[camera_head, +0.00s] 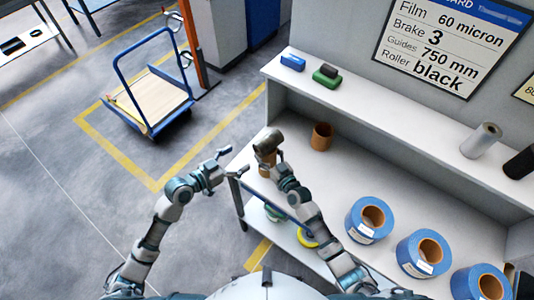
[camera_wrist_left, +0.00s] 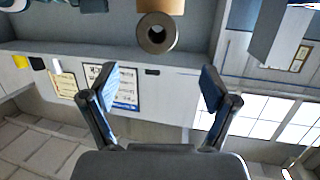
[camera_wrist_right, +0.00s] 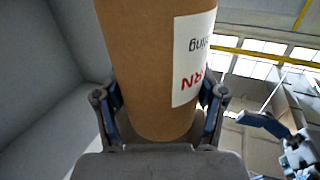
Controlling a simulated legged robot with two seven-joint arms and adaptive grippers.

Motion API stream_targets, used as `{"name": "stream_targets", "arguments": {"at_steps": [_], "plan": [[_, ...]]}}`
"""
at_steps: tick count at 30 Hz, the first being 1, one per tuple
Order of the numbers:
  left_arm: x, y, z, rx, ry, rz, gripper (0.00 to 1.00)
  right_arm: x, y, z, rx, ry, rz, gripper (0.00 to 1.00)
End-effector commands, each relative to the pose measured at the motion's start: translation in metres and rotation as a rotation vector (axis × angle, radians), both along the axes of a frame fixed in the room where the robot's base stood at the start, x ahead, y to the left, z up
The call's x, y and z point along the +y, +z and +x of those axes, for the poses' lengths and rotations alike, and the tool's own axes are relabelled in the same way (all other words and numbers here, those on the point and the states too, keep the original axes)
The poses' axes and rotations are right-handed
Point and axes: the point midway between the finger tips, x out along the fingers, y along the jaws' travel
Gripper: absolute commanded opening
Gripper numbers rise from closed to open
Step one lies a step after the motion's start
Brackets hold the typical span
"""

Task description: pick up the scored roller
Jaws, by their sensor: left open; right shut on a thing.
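My right gripper (camera_wrist_right: 160,120) is shut on a brown cardboard roller (camera_wrist_right: 150,60) with a white label, its red and black print upside down. In the head view my right gripper (camera_head: 275,162) is at the left end of the shelf, where a grey-brown cylinder (camera_head: 269,138) shows above a brown part; I cannot tell whether these are one piece. The left wrist view shows a roller end with a dark hole (camera_wrist_left: 157,34), beyond my open, empty left gripper (camera_wrist_left: 158,85). In the head view my left gripper (camera_head: 222,165) is left of the right one, apart from it. No score mark is clear.
A brown roller (camera_head: 321,136) stands on the white shelf (camera_head: 350,168). Several blue coils (camera_head: 368,220) lie along its front right. A grey roll (camera_head: 480,140) and a black roll (camera_head: 520,163) are on the upper ledge. A blue cart (camera_head: 150,98) stands on the floor at left.

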Motion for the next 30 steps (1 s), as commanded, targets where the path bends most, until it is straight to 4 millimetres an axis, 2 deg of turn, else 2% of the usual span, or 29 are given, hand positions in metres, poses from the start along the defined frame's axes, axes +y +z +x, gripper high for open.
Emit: {"name": "stream_targets", "arguments": {"at_steps": [11, 20, 30], "plan": [[-0.001, 0.002, -0.001, 0.004, -0.004, 0.005, 0.88, 0.000, 0.000, 0.000, 0.000, 0.000, 0.000, 0.34], [-0.022, 0.019, 0.012, 0.115, -0.002, 0.131, 0.88, 0.000, 0.000, 0.000, -0.001, 0.000, 0.001, 0.34], [-0.060, -0.002, 0.047, 0.129, 0.005, 0.140, 0.88, 0.000, 0.000, 0.000, -0.001, 0.000, 0.001, 0.34]]}}
